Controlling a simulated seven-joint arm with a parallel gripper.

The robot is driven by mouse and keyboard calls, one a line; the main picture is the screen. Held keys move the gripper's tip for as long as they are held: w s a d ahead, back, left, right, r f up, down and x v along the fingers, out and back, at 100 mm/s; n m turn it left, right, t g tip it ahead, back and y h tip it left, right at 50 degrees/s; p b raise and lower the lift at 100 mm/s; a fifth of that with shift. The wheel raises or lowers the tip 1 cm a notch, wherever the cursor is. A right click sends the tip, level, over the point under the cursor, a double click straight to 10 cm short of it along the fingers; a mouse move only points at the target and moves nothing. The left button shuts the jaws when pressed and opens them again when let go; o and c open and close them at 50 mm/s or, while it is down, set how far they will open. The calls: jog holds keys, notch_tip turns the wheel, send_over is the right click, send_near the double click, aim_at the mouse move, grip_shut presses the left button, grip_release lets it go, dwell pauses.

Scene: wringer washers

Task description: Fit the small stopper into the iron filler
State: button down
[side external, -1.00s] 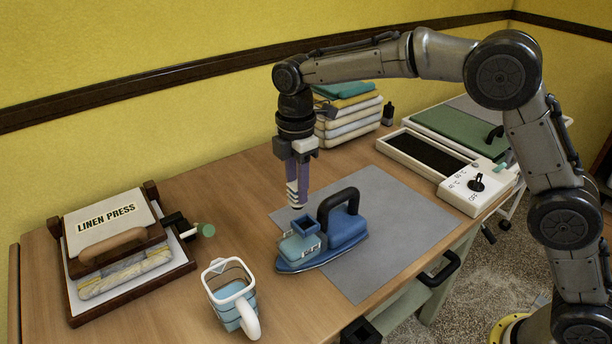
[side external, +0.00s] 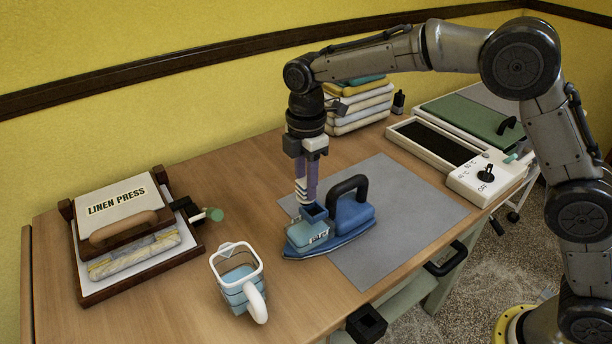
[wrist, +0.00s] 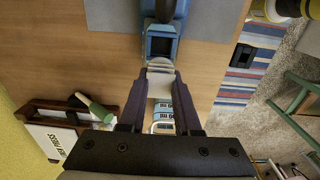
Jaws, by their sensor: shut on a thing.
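The iron (side external: 352,222) is blue with a black handle and stands on the grey mat. Its filler (side external: 315,212) is a square blue cup with a dark opening at the left end of the iron; it also shows in the wrist view (wrist: 161,46). My gripper (side external: 304,188) points down with purple fingers, shut on the small stopper (side external: 301,192), a pale striped piece. The stopper also shows between the fingertips in the wrist view (wrist: 160,68). Its lower end is close by the filler's rim, behind it in the side view; I cannot tell whether they touch.
A white-and-blue jug (side external: 240,284) stands left of the iron. The linen press (side external: 125,225) is at the far left. Folded linens (side external: 358,108) are stacked behind my gripper. A white-framed appliance (side external: 455,155) with a dial stands at the right. The grey mat (side external: 400,230) is bare right of the iron.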

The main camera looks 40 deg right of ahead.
jog(key=shift+f, duration=2)
jog(key=shift+f, duration=1.45)
dwell(2.6)
jog(key=c, duration=0.5)
grip_release()
jog(key=shift+c, duration=0.2)
jog(key=o, duration=0.5)
jog(key=shift+r, duration=0.15)
jog(key=shift+r, duration=0.15)
jog(key=shift+r, duration=3.4)
